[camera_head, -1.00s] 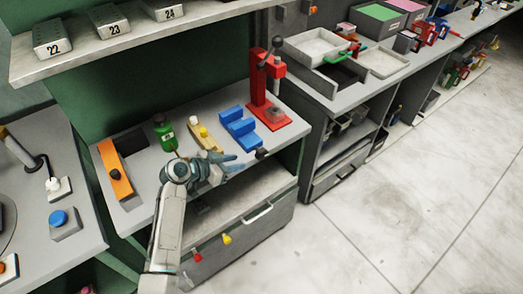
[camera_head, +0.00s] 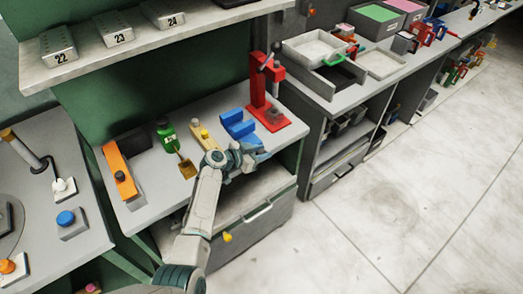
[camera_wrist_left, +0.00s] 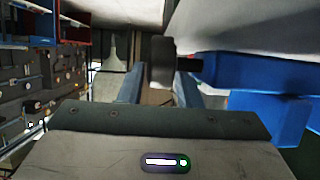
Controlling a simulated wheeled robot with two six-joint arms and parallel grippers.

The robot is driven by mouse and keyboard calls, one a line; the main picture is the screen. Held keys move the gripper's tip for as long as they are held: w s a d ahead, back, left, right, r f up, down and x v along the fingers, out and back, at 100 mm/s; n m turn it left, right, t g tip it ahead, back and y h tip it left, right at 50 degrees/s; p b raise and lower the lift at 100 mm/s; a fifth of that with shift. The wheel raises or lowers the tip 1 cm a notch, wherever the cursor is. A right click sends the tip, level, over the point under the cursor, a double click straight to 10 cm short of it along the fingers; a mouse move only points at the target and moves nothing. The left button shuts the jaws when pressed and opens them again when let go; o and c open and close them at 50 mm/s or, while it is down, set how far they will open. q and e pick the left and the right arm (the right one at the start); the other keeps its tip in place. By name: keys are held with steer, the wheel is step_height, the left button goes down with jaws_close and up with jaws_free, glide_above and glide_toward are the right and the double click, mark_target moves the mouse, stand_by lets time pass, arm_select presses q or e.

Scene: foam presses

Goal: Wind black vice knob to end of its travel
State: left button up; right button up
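The blue vice (camera_head: 236,124) stands on the workbench, left of the red press. In the left wrist view its blue body (camera_wrist_left: 240,72) is at the right, with a dark shaft leading to the black knob (camera_wrist_left: 162,62). In the head view the knob is hidden behind my left gripper. My left gripper (camera_head: 260,156) is at the bench's front edge, just in front of the vice. Its fingers are apart in the wrist view (camera_wrist_left: 158,88), with the knob showing between their tips. I cannot tell whether they touch it. My right gripper is not in view.
The red press (camera_head: 267,100) stands to the right. A yellow-topped device (camera_head: 203,135), a green bottle (camera_head: 167,135) and an orange block (camera_head: 119,170) stand to the left. A shelf (camera_head: 90,62) with numbered blocks hangs above. The floor at right is clear.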

arm_select(q)
steer(key=shift+d+f, duration=0.1)
steer(key=shift+d, duration=0.05)
jaws_close()
steer(key=shift+w+r+g+y+p, duration=0.2)
steer(key=shift+g+y+p, duration=0.25)
steer(key=shift+p, duration=0.35)
steer(key=shift+d+f+g+y+p, duration=0.15)
steer(key=shift+g+y+p, duration=0.1)
steer(key=shift+y+p, duration=0.3)
steer(key=shift+f, duration=0.1)
jaws_free()
